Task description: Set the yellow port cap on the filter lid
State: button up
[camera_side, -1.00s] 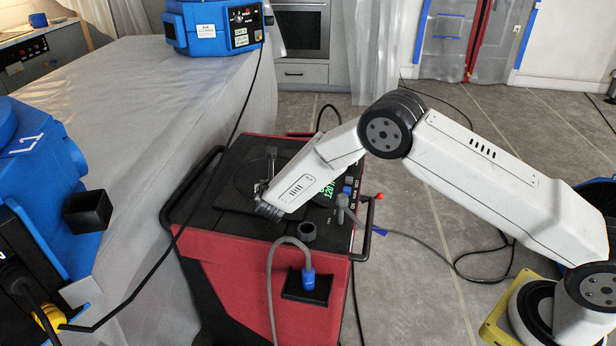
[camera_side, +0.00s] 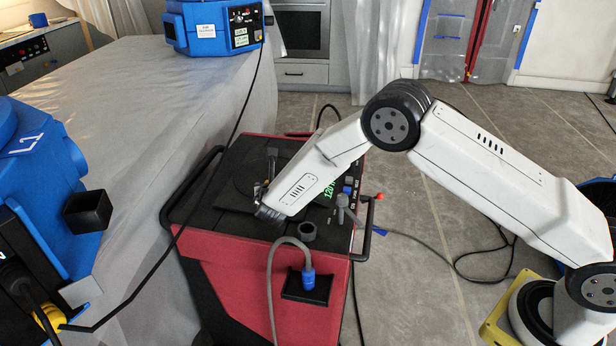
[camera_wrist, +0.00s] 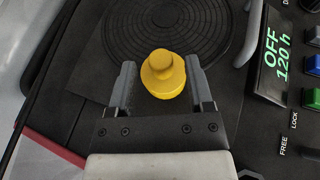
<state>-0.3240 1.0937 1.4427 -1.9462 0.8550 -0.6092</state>
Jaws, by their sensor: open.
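The yellow port cap (camera_wrist: 163,75) is stepped and rounded, with a narrower knob on a wider base. It is upright between the two grey fingers of my gripper (camera_wrist: 163,84) in the wrist view, with a gap on each side. The round dark ribbed disc, which looks like the filter lid (camera_wrist: 198,22), lies just beyond the cap. I cannot tell whether the cap rests on the disc's near edge or in front of it. In the side view my gripper (camera_side: 267,172) is low over the machine top, and the cap is hidden there.
The red and black machine (camera_side: 215,253) has a panel with a green display (camera_wrist: 276,53) and coloured buttons to the right. A grey hose (camera_side: 271,272) and a dark ring-shaped port (camera_side: 307,232) are near the front edge. Blue units stand on the left.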

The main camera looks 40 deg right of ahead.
jog(key=v, duration=0.9)
jog(key=shift+s, duration=0.15)
dwell(0.4)
jog(key=s+d+m+g, duration=0.2)
jog(key=s+d+m, duration=0.1)
jog(key=s+d+r+m+g, duration=0.1)
jog(key=s+d+m+g, duration=0.1)
jog(key=s+d+m, duration=0.2)
jog(key=s+d+m+g, duration=0.3)
jog(key=s+m, duration=0.1)
jog(key=shift+d+r, duration=0.25)
jog(key=shift+r, duration=0.1)
jog(key=s+d+r+m+g+y, duration=0.1)
jog(key=s+r+m+y, duration=0.2)
jog(key=s+m+y, duration=0.4)
jog(key=s+m, duration=0.9)
jog(key=m, duration=0.2)
jog(key=shift+d+r+m+g, duration=0.25)
jog(key=shift+d+m+g, duration=0.15)
